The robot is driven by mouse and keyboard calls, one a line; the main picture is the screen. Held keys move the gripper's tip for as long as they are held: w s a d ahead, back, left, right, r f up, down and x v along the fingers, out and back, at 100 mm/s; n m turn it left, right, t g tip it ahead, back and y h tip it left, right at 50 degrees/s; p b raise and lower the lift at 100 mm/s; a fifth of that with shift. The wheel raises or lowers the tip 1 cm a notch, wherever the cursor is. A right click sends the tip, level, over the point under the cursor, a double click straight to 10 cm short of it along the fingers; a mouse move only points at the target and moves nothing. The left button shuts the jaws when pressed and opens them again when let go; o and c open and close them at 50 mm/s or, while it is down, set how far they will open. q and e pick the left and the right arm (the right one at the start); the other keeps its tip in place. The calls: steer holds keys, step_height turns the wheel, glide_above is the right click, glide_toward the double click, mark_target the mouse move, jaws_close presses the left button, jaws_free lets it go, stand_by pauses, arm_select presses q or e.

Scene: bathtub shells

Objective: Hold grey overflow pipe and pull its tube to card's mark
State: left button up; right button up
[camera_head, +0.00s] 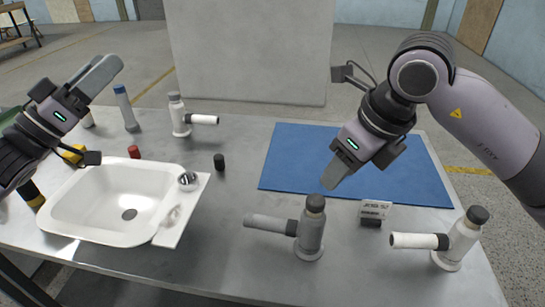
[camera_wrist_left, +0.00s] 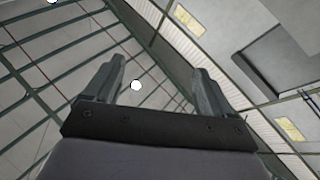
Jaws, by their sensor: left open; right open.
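The grey overflow pipe (camera_head: 311,229) stands upright at the front middle of the table, with a dark cap on top. Its lighter grey tube (camera_head: 268,223) sticks out to the left. The card (camera_head: 375,209) stands in a dark holder just right of the pipe; its print is too small to read. My right gripper (camera_head: 330,182) is open and empty, above and slightly right of the pipe's cap, apart from it. My left gripper (camera_head: 112,66) is raised at the far left, away from the pipe. In the left wrist view its fingers (camera_wrist_left: 158,85) are apart with nothing between them.
A white overflow pipe (camera_head: 459,241) stands at the right and another (camera_head: 180,116) at the back left. A white basin (camera_head: 75,205) fills the left. A blue mat (camera_head: 290,160) lies behind the grey pipe. A small black cap (camera_head: 219,162) sits mid-table. Bottles stand around the basin.

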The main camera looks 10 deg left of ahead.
mark_target(306, 222)
arm_select(q)
steer(key=w+d+f+n+g+y, duration=0.1)
steer(key=d+f+g+y, duration=0.1)
steer(key=d+f, duration=0.55)
steer(key=w+d+f+n+g+y, duration=0.15)
steer(key=d+f, duration=0.35)
steer(key=f, duration=0.6)
steer(key=s+d+f+m+g, duration=0.2)
steer(key=d, duration=0.4)
steer(key=s+d+f+m+g, duration=0.1)
steer(key=s+d+f+m, duration=0.1)
steer(key=d, duration=0.5)
steer(key=s+d+f+m+g, duration=0.2)
steer(key=d+f, duration=0.1)
steer(key=d, duration=0.3)
steer(key=shift+s+d+f+g+h, duration=0.25)
steer(key=shift+s+d+f+g, duration=0.05)
steer(key=shift+d+f+g, duration=0.1)
steer(key=shift+d+m, duration=0.25)
steer(key=shift+d, duration=0.1)
steer(key=shift+w+d+f, duration=0.1)
steer(key=shift+d+f, duration=0.1)
steer(key=shift+d, duration=0.15)
steer(key=shift+x, duration=3.2)
